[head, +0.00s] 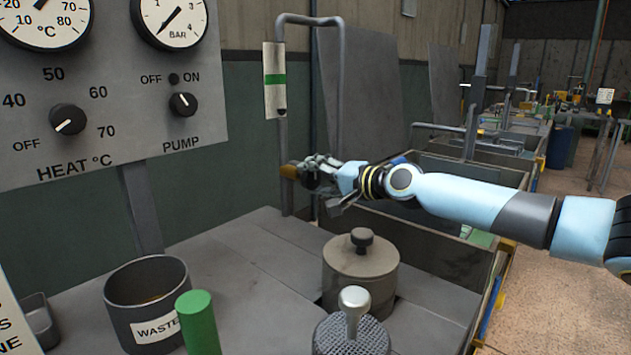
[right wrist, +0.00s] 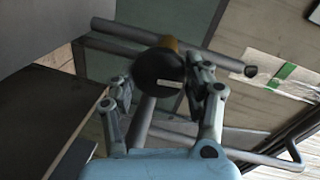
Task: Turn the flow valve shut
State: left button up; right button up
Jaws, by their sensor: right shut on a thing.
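The flow valve is a round black knob (right wrist: 158,72) with a white pointer mark, on a brass body (right wrist: 168,43) fixed to a grey pipe. In the head view the brass end (head: 289,171) shows at the upright pipe, and my fingers hide most of the knob. My right gripper (head: 316,171) reaches in from the right and is shut on the knob. In the right wrist view its two fingers (right wrist: 162,88) stand on either side of the knob. My left gripper is not in view.
A grey panel (head: 110,110) with gauges and HEAT and PUMP knobs stands at left. On the bench are a waste pot (head: 125,318), a green cylinder (head: 198,322), a lidded pot (head: 360,275) and a mesh basket (head: 350,335).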

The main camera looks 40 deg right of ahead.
dwell(0.4)
jog(key=o, duration=1.2)
jog(key=shift+c, duration=0.2)
